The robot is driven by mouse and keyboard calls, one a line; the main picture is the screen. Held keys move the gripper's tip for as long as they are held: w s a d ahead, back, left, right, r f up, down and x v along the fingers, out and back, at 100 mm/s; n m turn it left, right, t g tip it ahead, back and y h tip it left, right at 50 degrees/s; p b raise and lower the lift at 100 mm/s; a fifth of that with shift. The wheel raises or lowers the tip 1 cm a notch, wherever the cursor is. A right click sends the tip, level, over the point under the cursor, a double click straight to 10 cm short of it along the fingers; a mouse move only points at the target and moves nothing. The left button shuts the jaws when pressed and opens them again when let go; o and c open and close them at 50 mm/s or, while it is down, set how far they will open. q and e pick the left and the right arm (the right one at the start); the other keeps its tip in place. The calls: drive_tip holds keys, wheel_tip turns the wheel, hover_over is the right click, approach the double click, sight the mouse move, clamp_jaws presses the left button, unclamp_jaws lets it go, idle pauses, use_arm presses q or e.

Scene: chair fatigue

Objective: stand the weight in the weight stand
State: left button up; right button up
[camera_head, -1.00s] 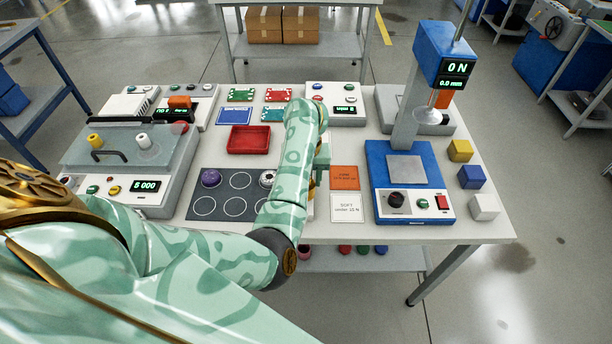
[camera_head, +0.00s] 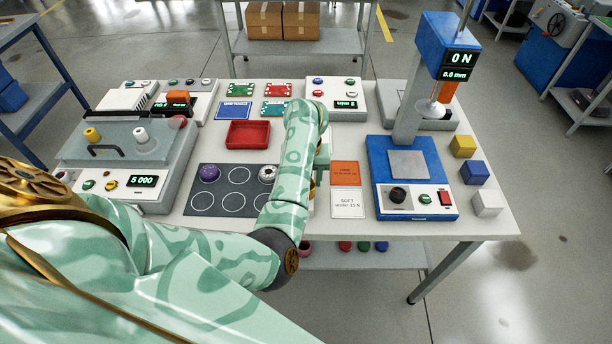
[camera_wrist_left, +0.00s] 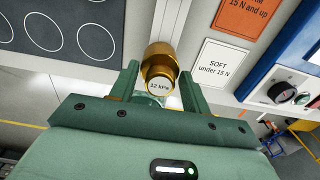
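A brass weight (camera_wrist_left: 160,62) with a round label reading "12 kPa" is between the fingers of my left gripper (camera_wrist_left: 160,80) in the left wrist view. In the head view my left gripper (camera_head: 320,165) is mostly hidden behind my forearm, over the table between the dark circle mat and the cards. I cannot make out the weight stand; a pale grey strip (camera_wrist_left: 172,22) runs beyond the weight in the wrist view. My right gripper is not in view.
The dark mat (camera_head: 238,180) with circles lies left of the gripper. An orange card (camera_head: 345,173) and a white SOFT card (camera_head: 346,203) lie right of it. The blue press (camera_head: 414,213) stands farther right, beside several coloured cubes. A red tray (camera_head: 248,134) lies behind the mat.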

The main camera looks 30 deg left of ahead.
use_arm(q)
drive_tip(key=o, duration=0.4)
wheel_tip(320, 180, up, 16)
drive_tip(key=p, duration=0.7)
drive_tip(key=shift+r+p, duration=0.2)
drive_tip(key=shift+p, duration=0.1)
drive_tip(key=shift+s+f, duration=0.1)
